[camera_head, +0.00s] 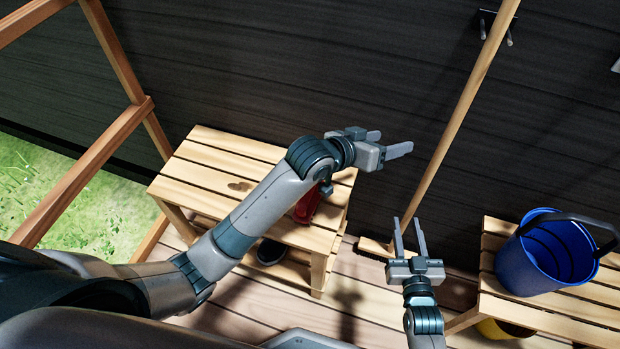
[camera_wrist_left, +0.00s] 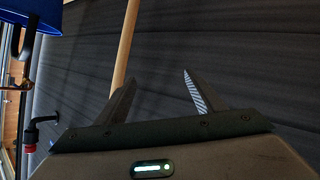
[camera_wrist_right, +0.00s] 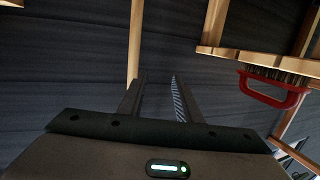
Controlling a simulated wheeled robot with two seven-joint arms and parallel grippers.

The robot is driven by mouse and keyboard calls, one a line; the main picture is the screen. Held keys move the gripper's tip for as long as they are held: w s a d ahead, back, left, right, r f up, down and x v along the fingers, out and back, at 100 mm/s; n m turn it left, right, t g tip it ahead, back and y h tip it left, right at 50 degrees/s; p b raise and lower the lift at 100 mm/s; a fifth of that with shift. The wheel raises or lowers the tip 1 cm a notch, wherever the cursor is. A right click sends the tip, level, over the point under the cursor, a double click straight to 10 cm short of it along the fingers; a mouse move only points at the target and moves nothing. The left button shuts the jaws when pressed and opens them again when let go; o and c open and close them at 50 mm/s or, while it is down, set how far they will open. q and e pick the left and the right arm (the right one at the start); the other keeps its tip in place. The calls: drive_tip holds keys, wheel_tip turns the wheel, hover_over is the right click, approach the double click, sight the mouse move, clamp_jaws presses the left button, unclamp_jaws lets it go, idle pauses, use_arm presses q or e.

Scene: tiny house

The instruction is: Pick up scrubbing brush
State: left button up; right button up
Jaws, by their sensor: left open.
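The red scrubbing brush (camera_head: 307,206) is on the slatted wooden bench, partly hidden behind my left arm in the head view. In the right wrist view the brush (camera_wrist_right: 272,92) shows its red loop handle and dark bristles beside the bench wood. My left gripper (camera_head: 388,142) is open and empty, beyond the bench's right end near the dark wall, to the right of the brush and apart from it. My right gripper (camera_head: 408,221) is open with nothing between its fingers, lower and further right, near the foot of a long wooden pole.
The long wooden pole (camera_head: 460,108) of a broom leans on the dark wall. The left bench (camera_head: 200,165) has a dark shoe (camera_head: 271,251) under it. A blue bucket (camera_head: 518,265) stands on the right bench (camera_head: 560,318). A wooden frame (camera_head: 85,170) stands at left.

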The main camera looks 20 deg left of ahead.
use_arm(q)
drive_tip(key=a+f+g+y+p, duration=0.2)
drive_tip(key=a+g+p, duration=0.1)
drive_tip(key=p, duration=0.1)
drive_tip(key=n+g+y+p, duration=0.3)
drive_tip(key=g+y+p, duration=0.3)
drive_tip(key=g+p, duration=0.2)
hover_over(311, 191)
drive_tip(key=shift+f, duration=0.15)
use_arm(e)
drive_tip(key=s+d+f+g+h, duration=0.1)
drive_tip(key=s+d+f+g, duration=0.2)
drive_tip(key=s+f, duration=0.3)
drive_tip(key=s+d+f+g+h, duration=0.1)
drive_tip(key=s+d+f+g, duration=0.2)
drive_tip(key=s+f, duration=0.4)
drive_tip(key=s+d+f+g+h, duration=0.1)
drive_tip(key=s+d+f+g, duration=0.1)
drive_tip(key=s+f+g, duration=0.2)
drive_tip(key=s+f, duration=0.3)
drive_tip(key=s, duration=0.5)
drive_tip(key=shift+s+d+m+g, duration=0.3)
drive_tip(key=shift+s+d+m, duration=0.1)
use_arm(q)
drive_tip(key=shift+f, duration=0.15)
